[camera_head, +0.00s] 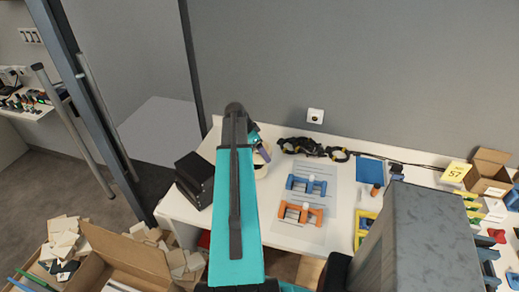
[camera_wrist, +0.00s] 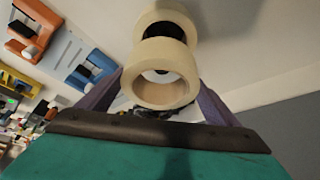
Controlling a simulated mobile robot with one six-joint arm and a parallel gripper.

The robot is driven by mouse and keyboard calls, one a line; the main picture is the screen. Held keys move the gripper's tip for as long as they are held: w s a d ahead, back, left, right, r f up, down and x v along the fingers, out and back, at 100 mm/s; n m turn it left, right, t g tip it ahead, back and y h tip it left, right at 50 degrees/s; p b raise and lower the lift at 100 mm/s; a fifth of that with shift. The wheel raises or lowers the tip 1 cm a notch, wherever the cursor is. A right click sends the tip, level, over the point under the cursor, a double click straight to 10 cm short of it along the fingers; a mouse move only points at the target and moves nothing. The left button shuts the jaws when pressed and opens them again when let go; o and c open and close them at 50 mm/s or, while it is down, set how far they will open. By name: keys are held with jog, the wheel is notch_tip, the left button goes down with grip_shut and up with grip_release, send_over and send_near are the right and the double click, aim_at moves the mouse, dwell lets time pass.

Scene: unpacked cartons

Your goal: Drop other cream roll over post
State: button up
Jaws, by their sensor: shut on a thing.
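My gripper (camera_wrist: 163,88) has purple fingers on either side of a cream roll (camera_wrist: 165,95) and is shut on it. The held roll's open end faces the wrist camera. A second cream roll (camera_wrist: 172,11) shows just beyond it. A dark shape shows through the openings of the rolls; I cannot tell if it is the post. I cannot tell whether the rolls touch. In the head view my gripper (camera_head: 262,152) is over the left part of the white table, with a cream roll (camera_head: 262,173) partly hidden by my arm.
A black box (camera_head: 194,180) stands at the table's left edge. Blue (camera_head: 306,186) and orange (camera_head: 298,213) holders sit on a white sheet to the right. The wall is close behind the table.

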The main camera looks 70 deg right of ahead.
jog(key=shift+f+b, duration=0.35)
jog(key=shift+f, duration=0.25)
jog(key=o, duration=1.1)
jog(key=shift+r, duration=0.1)
jog(key=shift+r+p, duration=1.55)
jog(key=shift+r, duration=2.35)
jog(key=shift+w+a, duration=0.1)
